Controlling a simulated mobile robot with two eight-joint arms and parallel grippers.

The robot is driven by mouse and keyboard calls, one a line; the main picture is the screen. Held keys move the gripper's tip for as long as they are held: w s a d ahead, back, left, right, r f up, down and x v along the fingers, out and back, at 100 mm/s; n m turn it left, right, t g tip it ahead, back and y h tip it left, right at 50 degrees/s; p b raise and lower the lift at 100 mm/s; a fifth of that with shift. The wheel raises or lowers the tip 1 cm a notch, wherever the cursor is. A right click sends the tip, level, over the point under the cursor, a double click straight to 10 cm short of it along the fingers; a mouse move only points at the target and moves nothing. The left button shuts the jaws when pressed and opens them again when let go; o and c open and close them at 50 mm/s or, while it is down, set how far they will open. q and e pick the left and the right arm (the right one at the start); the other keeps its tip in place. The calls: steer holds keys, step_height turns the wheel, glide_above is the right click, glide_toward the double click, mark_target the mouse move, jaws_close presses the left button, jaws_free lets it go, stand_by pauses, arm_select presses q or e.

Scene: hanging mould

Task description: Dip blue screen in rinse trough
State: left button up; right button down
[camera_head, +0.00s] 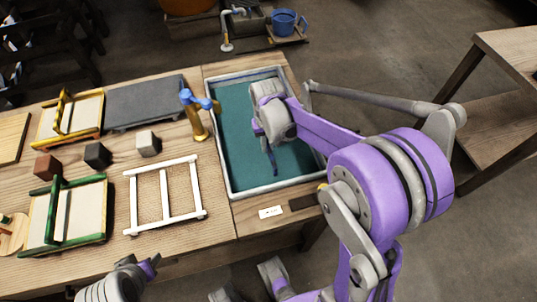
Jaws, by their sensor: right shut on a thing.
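The rinse trough (226,168) is a pale-rimmed rectangular basin with teal water, set in the right part of the wooden table. My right gripper (271,146) reaches in from the right and is low over the trough, shut. Below its fingers a narrow dark blue piece (263,168), apparently part of the blue screen, shows against the teal. The rest of the screen is hidden by my arm or cannot be told from the water, so its depth is unclear. My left gripper (150,266) is at the bottom left edge, away from the trough; its jaws are unclear.
A gold stand with a blue top (195,105) is beside the trough's left rim. A white rack (164,212), yellow screen (66,117), green screen (56,212), dark grey slab (147,101) and three small cubes are further left. A blue bucket (284,22) stands behind.

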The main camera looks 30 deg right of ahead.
steer(key=shift+w+d, duration=0.15)
steer(key=shift+w, duration=0.55)
steer(key=shift+s, duration=0.1)
steer(key=shift+s+a, duration=0.2)
steer(key=shift+s, duration=0.5)
steer(key=shift+s+a, duration=0.15)
steer(key=shift+s, duration=0.55)
steer(key=shift+w, duration=0.1)
steer(key=shift+w+d, duration=0.2)
steer(key=shift+w, duration=0.5)
steer(key=shift+w+d, duration=0.15)
steer(key=shift+w, duration=0.55)
